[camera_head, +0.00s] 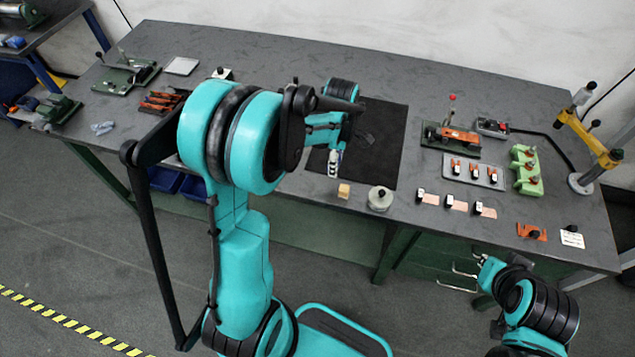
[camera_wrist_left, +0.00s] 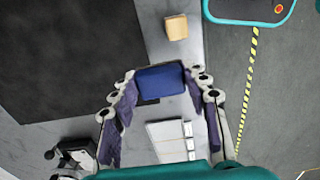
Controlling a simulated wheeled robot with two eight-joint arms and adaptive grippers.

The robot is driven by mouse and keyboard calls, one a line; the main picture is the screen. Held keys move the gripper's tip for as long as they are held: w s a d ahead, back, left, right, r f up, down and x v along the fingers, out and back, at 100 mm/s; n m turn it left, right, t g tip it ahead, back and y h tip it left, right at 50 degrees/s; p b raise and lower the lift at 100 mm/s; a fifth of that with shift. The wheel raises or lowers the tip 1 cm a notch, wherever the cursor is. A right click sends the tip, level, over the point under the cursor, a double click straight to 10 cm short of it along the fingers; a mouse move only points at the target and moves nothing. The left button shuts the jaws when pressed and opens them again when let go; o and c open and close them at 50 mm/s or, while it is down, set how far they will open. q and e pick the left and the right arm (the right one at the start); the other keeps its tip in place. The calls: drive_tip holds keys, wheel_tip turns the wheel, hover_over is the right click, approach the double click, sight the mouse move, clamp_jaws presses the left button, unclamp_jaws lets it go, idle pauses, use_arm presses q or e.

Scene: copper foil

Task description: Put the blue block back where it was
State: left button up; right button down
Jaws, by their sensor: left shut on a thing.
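The blue block (camera_wrist_left: 160,82) sits between the fingertips of my left gripper (camera_wrist_left: 158,80) in the left wrist view. The gripper is shut on it. In the head view my left gripper (camera_head: 334,163) points down over the front left part of the black mat (camera_head: 385,150), and I cannot make out the block there. I cannot tell whether the block touches the surface under it. My right gripper (camera_head: 484,262) is off the front of the table, low at the right; its finger opening is too small to judge.
A wooden cube (camera_head: 344,190) and a round pale weight (camera_head: 380,198) stand near the table's front edge. The cube also shows in the left wrist view (camera_wrist_left: 176,27), with a white box-like thing (camera_wrist_left: 170,140) nearer the wrist. Fixtures and a grey tray (camera_head: 474,170) fill the right side.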

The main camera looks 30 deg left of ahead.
use_arm(q)
drive_tip(key=b, duration=0.1)
hover_over(317, 188)
wheel_tip(317, 188, down, 4)
drive_tip(key=shift+r, duration=0.1)
drive_tip(key=shift+f+b, duration=0.8)
drive_tip(key=shift+f, duration=1.1)
drive_tip(key=shift+f, duration=0.2)
drive_tip(key=o, duration=1.1)
drive_tip(key=shift+r, duration=0.15)
